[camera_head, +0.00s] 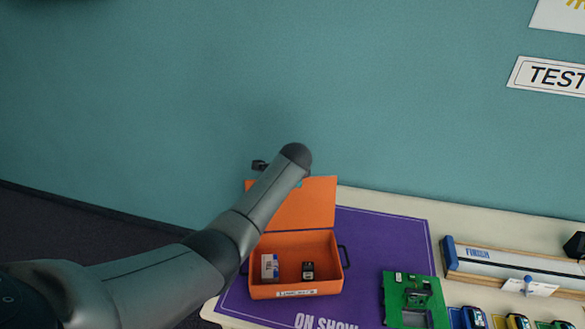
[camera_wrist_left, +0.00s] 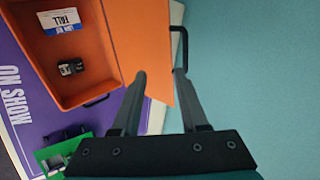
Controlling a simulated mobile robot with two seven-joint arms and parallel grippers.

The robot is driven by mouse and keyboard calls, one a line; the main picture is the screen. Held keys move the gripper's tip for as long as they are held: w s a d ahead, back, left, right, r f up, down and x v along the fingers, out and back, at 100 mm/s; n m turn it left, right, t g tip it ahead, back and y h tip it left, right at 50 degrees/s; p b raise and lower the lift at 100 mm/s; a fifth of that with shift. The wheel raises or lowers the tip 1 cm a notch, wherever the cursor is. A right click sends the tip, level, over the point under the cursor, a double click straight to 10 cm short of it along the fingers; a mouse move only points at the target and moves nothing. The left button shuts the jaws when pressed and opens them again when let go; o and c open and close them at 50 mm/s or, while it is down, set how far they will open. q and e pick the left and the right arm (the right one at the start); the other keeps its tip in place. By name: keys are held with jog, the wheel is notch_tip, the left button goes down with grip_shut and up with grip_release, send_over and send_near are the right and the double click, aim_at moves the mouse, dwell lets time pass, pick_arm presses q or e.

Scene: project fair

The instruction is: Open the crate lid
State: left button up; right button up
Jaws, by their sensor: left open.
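The orange crate (camera_head: 297,290) sits on the purple mat with its lid (camera_head: 318,200) standing raised at the back, so the inside shows. The lid also shows in the left wrist view (camera_wrist_left: 147,30), with a black handle (camera_wrist_left: 181,42) on its outer edge. My left gripper (camera_wrist_left: 160,72) is open, its two fingers over the lid near that handle, with nothing seen gripped between them. Whether a finger touches the lid I cannot tell. In the head view my left arm hides part of the lid and most of the gripper. My right gripper is not seen.
In the crate are a white and blue box (camera_head: 270,267) and a small black item (camera_head: 308,270). Right of it on the purple mat (camera_head: 385,235) is a green board (camera_head: 398,285). A long rail (camera_head: 510,262) and small cars lie further right. A teal wall stands behind.

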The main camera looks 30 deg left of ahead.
pick_arm(q)
jog(key=v, duration=0.8)
jog(key=shift+r, duration=0.15)
